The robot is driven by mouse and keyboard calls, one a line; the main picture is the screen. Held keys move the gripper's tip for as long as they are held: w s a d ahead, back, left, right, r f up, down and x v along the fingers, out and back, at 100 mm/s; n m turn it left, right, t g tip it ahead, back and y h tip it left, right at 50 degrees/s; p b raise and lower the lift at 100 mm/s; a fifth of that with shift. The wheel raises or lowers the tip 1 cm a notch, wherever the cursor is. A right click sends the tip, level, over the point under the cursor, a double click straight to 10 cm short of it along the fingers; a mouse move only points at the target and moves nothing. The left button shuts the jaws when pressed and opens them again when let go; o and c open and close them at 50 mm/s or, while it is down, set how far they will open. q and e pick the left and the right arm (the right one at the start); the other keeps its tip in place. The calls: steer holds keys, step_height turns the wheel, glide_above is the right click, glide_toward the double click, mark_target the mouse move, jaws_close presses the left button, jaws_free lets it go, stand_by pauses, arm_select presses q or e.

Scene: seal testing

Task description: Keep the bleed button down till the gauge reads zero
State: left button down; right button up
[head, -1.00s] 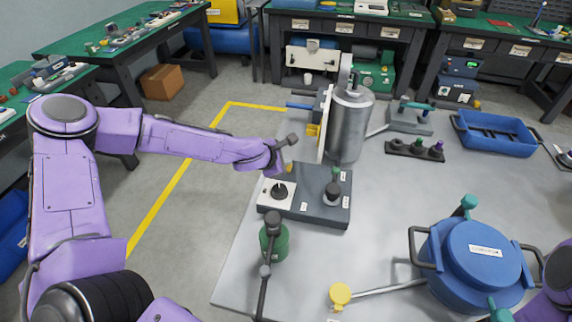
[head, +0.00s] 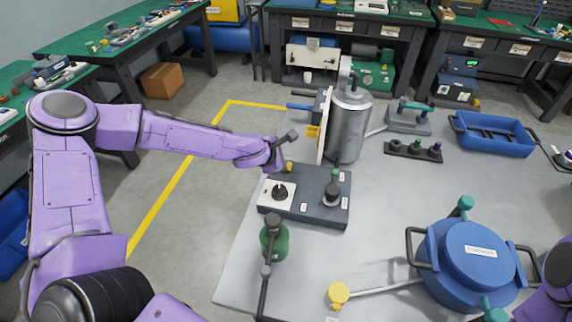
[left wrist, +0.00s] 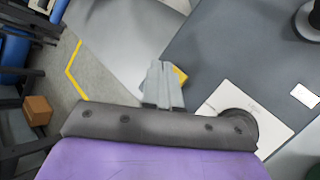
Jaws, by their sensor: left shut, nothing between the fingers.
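A dark grey control box (head: 311,204) sits at the table's left edge, with a white plate (head: 267,197) and black knob on top. A small yellow button (head: 289,167), likely the bleed button, is at its back left corner. My left gripper (head: 283,158) is over that corner, shut and empty. In the left wrist view, its closed fingers (left wrist: 162,82) partly cover the yellow button (left wrist: 180,76). I cannot tell whether they touch it. No gauge reading is legible. Only part of my right arm shows at the right edge; its gripper is out of view.
Behind the box stand a metal cylinder (head: 350,127) and an edge-on white panel (head: 324,125). A green canister (head: 275,245) with a dark rod is in front. A blue lidded pot (head: 470,262) and a blue tray (head: 493,135) are to the right. The table's middle is clear.

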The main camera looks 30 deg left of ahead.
arm_select(q)
steer(key=shift+r+p, duration=2.5)
steer(key=shift+r, duration=0.1)
